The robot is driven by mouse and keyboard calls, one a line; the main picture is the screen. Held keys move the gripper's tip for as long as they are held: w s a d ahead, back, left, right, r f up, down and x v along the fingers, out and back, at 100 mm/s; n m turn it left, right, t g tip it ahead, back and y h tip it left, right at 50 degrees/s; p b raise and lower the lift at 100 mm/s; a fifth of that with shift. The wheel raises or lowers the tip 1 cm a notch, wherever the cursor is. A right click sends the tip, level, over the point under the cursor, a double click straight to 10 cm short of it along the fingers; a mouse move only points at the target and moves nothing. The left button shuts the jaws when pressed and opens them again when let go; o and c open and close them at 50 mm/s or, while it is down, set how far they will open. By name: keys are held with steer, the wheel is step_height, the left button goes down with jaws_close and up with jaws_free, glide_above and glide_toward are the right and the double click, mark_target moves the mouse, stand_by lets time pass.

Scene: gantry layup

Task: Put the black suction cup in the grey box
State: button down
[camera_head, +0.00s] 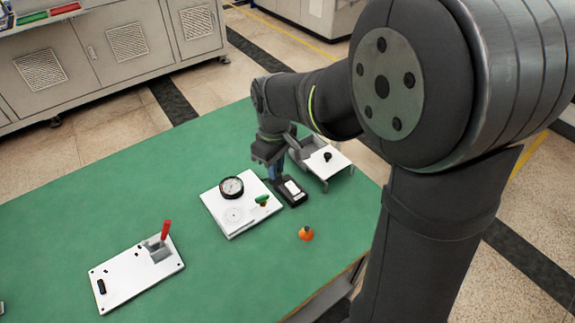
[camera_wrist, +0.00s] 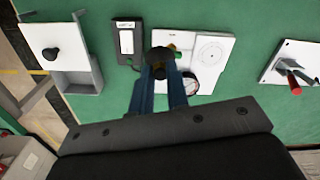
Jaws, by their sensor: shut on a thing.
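My gripper (camera_wrist: 160,82) has blue fingers, shut on the black suction cup (camera_wrist: 160,60), a dark round piece at the fingertips in the wrist view. In the head view my gripper (camera_head: 277,174) is beside the black device, and the cup cannot be made out there. The grey box (camera_wrist: 80,80) is left of my gripper in the wrist view. In the head view the grey box (camera_head: 300,148) is just right of it. A white lid (camera_wrist: 38,36) with a black knob covers part of the box and leaves part of it open.
A white board (camera_head: 243,222) with a dial gauge and a green part lies near my gripper. A black device (camera_head: 292,192) and an orange cup (camera_head: 306,233) are close by. A white plate (camera_head: 130,282) with a red-handled clamp is farther left. Bare green table lies between.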

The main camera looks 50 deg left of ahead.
steer(key=w+a+f, duration=0.2)
steer(key=w+a, duration=0.4)
steer(key=w, duration=0.3)
steer(key=w+a+f, duration=0.1)
steer(key=w+a, duration=0.4)
steer(key=w, duration=0.4)
steer(key=f, duration=0.6)
steer(key=shift+w+a, duration=0.1)
steer(key=shift+w, duration=0.3)
steer(key=shift+f, duration=2.15)
steer(key=shift+f, duration=0.1)
steer(key=c, duration=1.7)
jaws_free()
step_height(320, 180, up, 12)
steer(key=shift+r, duration=0.15)
